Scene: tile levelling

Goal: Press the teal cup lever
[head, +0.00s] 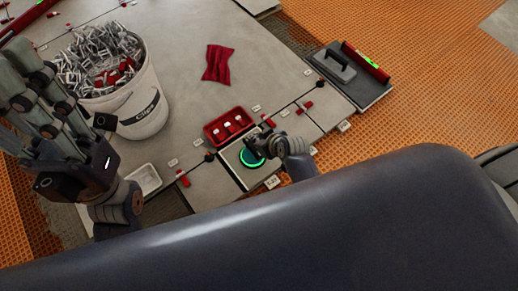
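A round device with a glowing teal-green ring (248,160) sits on a grey tile near the front edge of the tiled area. I take it to be the teal cup; its lever cannot be made out and may be behind my gripper. My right gripper (258,143) is at the cup's upper right edge and overlaps it in the picture. Its fingers are small and dark, so touch and opening cannot be told. My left gripper (42,85) is large at the left, in front of the bucket and away from the cup. Its opening cannot be judged from this angle.
A white bucket (148,112) of clips stands at the left. A red tray (225,126) with white-topped pieces lies just behind the cup. A red cloth (217,64) lies farther back. A dark tray (365,88) holds a float at right. Red clips and spacers line the joints.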

